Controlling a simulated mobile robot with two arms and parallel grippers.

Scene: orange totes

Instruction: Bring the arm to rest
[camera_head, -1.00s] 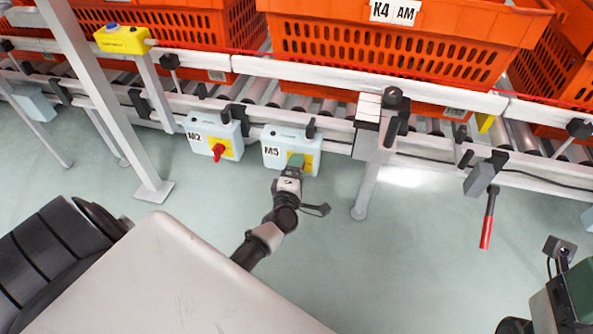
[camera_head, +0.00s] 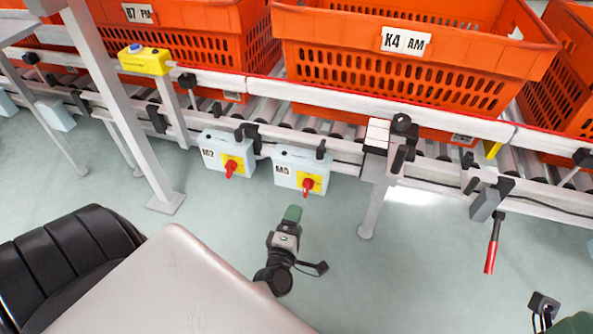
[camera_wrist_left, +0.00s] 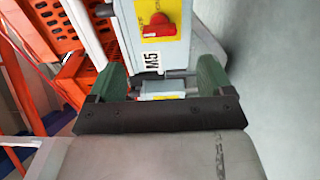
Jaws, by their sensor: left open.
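My left gripper (camera_head: 292,213) is open and empty over the floor, just below and apart from the light blue switch box M5 (camera_head: 287,163). Box M5 has a red knob (camera_head: 307,184) on a yellow plate. In the left wrist view the two green fingers stand apart at left (camera_wrist_left: 112,82) and right (camera_wrist_left: 210,75), with the box M5 (camera_wrist_left: 125,30) and its red knob (camera_wrist_left: 158,28) beyond them. Only a green and black part of my right wrist (camera_head: 576,324) shows at the bottom right corner; its fingers cannot be made out.
Switch box M2 (camera_head: 217,152) hangs left of M5. Above runs a roller conveyor with a white rail (camera_head: 350,99) and orange totes (camera_head: 330,50). A support leg (camera_head: 376,205) and a red-handled lever (camera_head: 492,245) stand to the right. The floor (camera_head: 420,270) between is clear.

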